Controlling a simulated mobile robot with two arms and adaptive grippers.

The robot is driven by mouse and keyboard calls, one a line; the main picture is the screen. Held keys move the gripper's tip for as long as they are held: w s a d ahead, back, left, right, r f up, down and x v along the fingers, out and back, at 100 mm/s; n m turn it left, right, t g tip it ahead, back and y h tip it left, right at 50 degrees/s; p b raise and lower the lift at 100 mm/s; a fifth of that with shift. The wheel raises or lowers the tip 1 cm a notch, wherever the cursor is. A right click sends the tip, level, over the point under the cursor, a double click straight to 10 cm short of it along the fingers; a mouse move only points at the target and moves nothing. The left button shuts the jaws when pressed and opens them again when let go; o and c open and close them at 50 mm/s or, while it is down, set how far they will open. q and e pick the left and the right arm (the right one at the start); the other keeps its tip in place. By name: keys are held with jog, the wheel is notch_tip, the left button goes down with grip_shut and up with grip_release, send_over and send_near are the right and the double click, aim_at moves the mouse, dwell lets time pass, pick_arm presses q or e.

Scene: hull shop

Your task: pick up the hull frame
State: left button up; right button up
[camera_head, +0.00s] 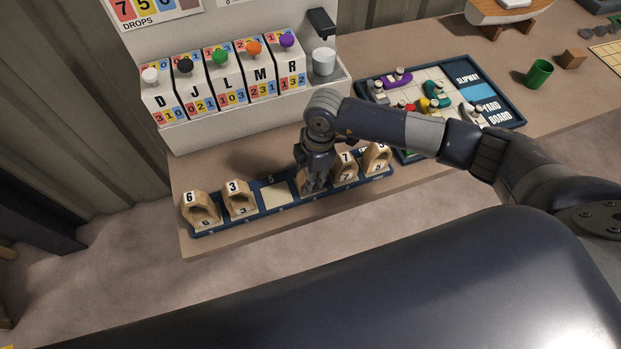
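Several wooden arch-shaped hull frames with number tags stand in a dark blue rack (225,228) on the table. The frame tagged 6 (200,209) is at the left end, and the frame tagged 3 (239,199) is beside it. A pale empty slot (276,194) follows. The frame tagged 7 (345,168) and another at the right end (376,158) stand further right. My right gripper (315,186) points down at the rack between the empty slot and frame 7. It largely hides a frame there; its finger opening is unclear. My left gripper is out of view.
Behind the rack stands a grey unit with lettered panels D, J, L, M, R (222,88) and coloured knobs. A yard board (440,100) with coloured pieces lies to the right. A green cup (538,73) and a wooden block (572,58) stand further right.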

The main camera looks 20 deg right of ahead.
dwell(0.3)
jog(key=shift+r+b, duration=0.35)
jog(key=shift+r, duration=0.2)
notch_tip(320, 180, up, 2)
jog(key=shift+s+r+b, duration=0.15)
jog(key=shift+b, duration=0.5)
jog(key=s+a+r+b, duration=0.1)
jog(key=s+b, duration=0.2)
jog(key=s, duration=1.2)
jog(key=shift+s+a+r+b, duration=0.25)
jog(key=shift+s+r+b, duration=0.05)
notch_tip(320, 180, up, 7)
jog(key=p, duration=0.6)
jog(key=shift+f, duration=0.1)
